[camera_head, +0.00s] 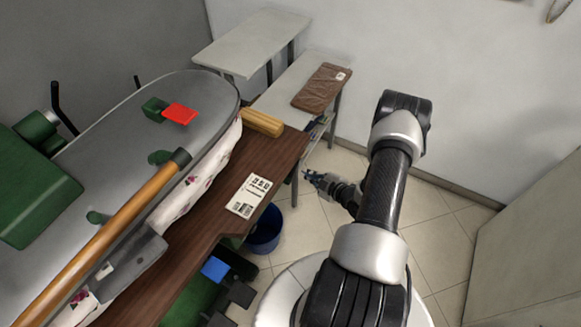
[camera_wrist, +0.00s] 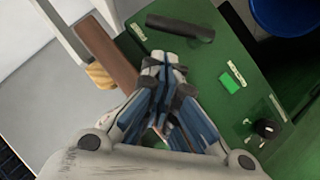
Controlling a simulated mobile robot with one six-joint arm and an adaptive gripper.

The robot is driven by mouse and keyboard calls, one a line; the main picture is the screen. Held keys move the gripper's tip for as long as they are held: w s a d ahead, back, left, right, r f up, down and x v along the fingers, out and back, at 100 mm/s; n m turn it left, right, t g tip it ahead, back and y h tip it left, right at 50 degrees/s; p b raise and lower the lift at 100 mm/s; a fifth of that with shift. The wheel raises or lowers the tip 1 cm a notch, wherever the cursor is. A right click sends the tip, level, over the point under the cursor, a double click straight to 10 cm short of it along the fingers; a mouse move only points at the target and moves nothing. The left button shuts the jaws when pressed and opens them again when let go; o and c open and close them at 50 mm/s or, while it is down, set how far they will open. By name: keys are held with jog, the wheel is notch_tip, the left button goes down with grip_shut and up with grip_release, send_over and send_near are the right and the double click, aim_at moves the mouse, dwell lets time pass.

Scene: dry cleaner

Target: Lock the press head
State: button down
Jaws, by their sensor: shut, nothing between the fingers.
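The press head (camera_head: 190,95) is a large grey plate with green fittings at the left of the head view. It lies over a white cloth with a pink pattern (camera_head: 200,180). A long wooden handle (camera_head: 105,235) with a dark end runs along its front side. My gripper (camera_head: 312,176) is to the right of the press, over the floor beyond the wooden table edge, touching nothing visible. In the wrist view my gripper (camera_wrist: 163,62) is shut and empty, in front of a green cabinet (camera_wrist: 215,65) with a black bar (camera_wrist: 180,27), green button (camera_wrist: 228,82) and black knob (camera_wrist: 267,128).
A brown wooden table (camera_head: 275,155) carries a paper label (camera_head: 249,195). A blue bucket (camera_head: 264,238) stands on the floor below it. A blue pedal (camera_head: 215,269) and a black pedal (camera_head: 238,292) are low in front. A brown package (camera_head: 322,88) lies on a bench behind.

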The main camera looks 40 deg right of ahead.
jog(key=b+x, duration=0.3)
jog(key=x, duration=0.7)
dwell(0.6)
